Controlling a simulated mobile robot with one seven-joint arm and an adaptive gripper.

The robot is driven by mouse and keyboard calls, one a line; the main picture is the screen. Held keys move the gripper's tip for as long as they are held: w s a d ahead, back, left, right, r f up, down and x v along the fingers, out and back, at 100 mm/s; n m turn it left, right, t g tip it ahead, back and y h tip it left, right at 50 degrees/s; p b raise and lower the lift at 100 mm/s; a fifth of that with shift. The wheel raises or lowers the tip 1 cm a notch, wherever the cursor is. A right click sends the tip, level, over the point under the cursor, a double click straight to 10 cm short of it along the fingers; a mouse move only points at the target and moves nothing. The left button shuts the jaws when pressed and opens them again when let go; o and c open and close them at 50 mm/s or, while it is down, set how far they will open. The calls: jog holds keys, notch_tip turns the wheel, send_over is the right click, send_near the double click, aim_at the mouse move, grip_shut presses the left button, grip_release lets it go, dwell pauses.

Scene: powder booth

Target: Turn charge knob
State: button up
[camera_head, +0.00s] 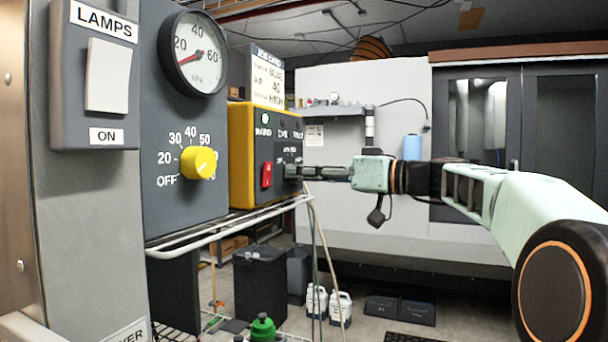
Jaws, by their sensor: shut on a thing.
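My arm reaches in from the right, and my gripper (299,172) is at the front of a yellow control box (241,150). The gripper is shut at a dark panel (284,152) with white markings on that box. The charge knob is not clearly visible; the fingertips cover the spot where they grip. A red rocker switch (267,175) sits just left of the fingertips, apart from them. A separate yellow knob (199,163) with a 20 to 50 scale and OFF sits on the grey panel at left.
A wire shelf (235,226) runs below the yellow box. A pressure gauge (193,53) and a LAMPS switch (107,76) are on the left panels.

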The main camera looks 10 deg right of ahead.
jog(key=shift+w+d+r+m+g+y+p, duration=0.1)
jog(key=shift+m+g+p, duration=0.2)
jog(key=shift+m+p, duration=3.55)
jog(key=shift+a+f+m+g+y+p, duration=0.1)
jog(key=shift+m+g+p, duration=0.2)
jog(key=shift+m+p, duration=3.55)
jog(key=shift+w+d+r+m+g+y+p, duration=0.1)
jog(key=shift+m+g+p, duration=0.2)
jog(key=shift+m+p, duration=3.5)
jog(key=m+b, duration=0.2)
jog(key=m, duration=0.1)
jog(key=o, duration=1.2)
jog(key=shift+c, duration=0.2)
